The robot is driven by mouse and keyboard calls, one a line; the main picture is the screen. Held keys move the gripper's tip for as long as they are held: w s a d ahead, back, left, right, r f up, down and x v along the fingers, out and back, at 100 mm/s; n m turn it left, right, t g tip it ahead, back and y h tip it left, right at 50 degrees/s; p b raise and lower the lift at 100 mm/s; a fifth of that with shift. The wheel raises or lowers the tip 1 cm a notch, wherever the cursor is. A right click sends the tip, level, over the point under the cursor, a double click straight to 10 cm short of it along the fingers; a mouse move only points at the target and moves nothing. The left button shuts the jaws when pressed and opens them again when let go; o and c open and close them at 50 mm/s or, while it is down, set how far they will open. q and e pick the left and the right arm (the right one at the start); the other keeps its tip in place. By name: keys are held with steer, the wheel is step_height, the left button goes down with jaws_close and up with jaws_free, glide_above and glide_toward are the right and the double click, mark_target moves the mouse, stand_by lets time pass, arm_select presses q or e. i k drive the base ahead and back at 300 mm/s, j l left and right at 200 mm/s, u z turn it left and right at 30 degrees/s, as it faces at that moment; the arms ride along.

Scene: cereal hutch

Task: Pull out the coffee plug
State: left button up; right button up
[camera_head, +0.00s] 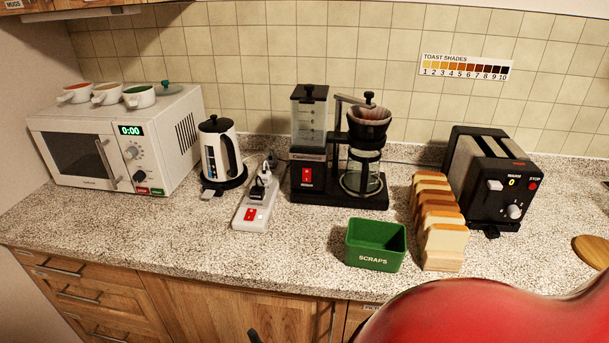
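The coffee maker (309,148) is black with a clear tank, a red switch and a glass carafe, and stands at the back middle of the counter. A white power strip (247,219) with a red switch lies to its left. Dark plugs (258,186) sit in the strip's sockets, close together. Cords run behind them toward the back, and I cannot tell for sure which plug belongs to the coffee maker. Neither gripper is clearly in view. A small dark shape shows at the bottom edge, too cut off to identify.
A kettle (222,152) stands left of the strip, and a microwave (82,145) with cups on top is farther left. A green scraps bin (375,244), bread slices (441,239) and a toaster (488,175) stand on the right. The counter before the strip is clear.

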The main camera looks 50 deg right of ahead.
mark_target(256, 192)
steer(key=i+j+z, duration=0.2)
steer(key=z, duration=0.25)
steer(key=i+j+z, duration=0.1)
steer(key=j+z, duration=0.8)
steer(key=i+j+z, duration=0.1)
steer(key=j+z, duration=0.2)
steer(key=z, duration=0.15)
